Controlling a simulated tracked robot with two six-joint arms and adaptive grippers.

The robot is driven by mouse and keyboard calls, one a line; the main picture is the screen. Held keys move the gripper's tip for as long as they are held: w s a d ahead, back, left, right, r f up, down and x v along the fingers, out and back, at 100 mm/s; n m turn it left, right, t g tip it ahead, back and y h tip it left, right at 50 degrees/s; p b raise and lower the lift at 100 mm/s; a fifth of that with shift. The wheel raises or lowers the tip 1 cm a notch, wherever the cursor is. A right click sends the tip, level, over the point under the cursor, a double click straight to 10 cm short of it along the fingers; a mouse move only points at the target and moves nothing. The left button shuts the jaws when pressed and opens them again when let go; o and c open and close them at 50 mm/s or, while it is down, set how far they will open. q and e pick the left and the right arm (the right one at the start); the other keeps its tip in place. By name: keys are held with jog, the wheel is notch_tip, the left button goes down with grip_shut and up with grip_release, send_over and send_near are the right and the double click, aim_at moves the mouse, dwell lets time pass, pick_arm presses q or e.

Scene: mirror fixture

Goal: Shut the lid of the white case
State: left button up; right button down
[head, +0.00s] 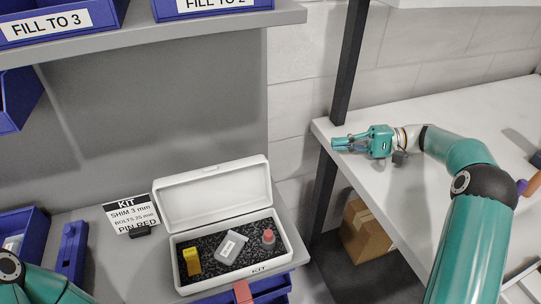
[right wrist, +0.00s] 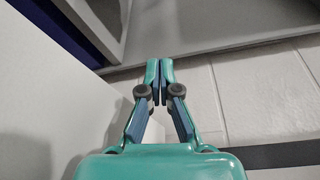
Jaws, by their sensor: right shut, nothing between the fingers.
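The white case (head: 181,279) stands on the grey bench in the head view. Its lid (head: 212,192) is open, raised at the back edge of the case. On the dark foam inside are a yellow block (head: 192,261), a clear labelled packet (head: 231,247) and a red-topped piece (head: 268,238). My right gripper (head: 338,144) is shut and empty, to the right of the case and apart from it, over the edge of the white table. It also shows shut in the right wrist view (right wrist: 160,80). Only part of my left arm shows at bottom left; its gripper is out of view.
A KIT card (head: 129,214) stands left of the lid. Blue bins (head: 72,252) stand at the left, and a blue bin with a red piece (head: 243,292) is in front of the case. A black post (head: 345,75) rises between bench and white table (head: 440,115). A carton (head: 364,232) is below.

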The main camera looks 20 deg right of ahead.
pick_arm(q)
jog(key=shift+r+p, duration=1.55)
jog(key=shift+r, duration=0.05)
pick_arm(e)
jog(key=s+x, duration=0.1)
jog(key=x, duration=0.7)
jog(key=s+a+r+x, duration=0.1)
jog(key=s+x, duration=0.1)
jog(key=x, duration=0.7)
jog(key=shift+s+a, duration=0.25)
jog(key=shift+a, duration=0.1)
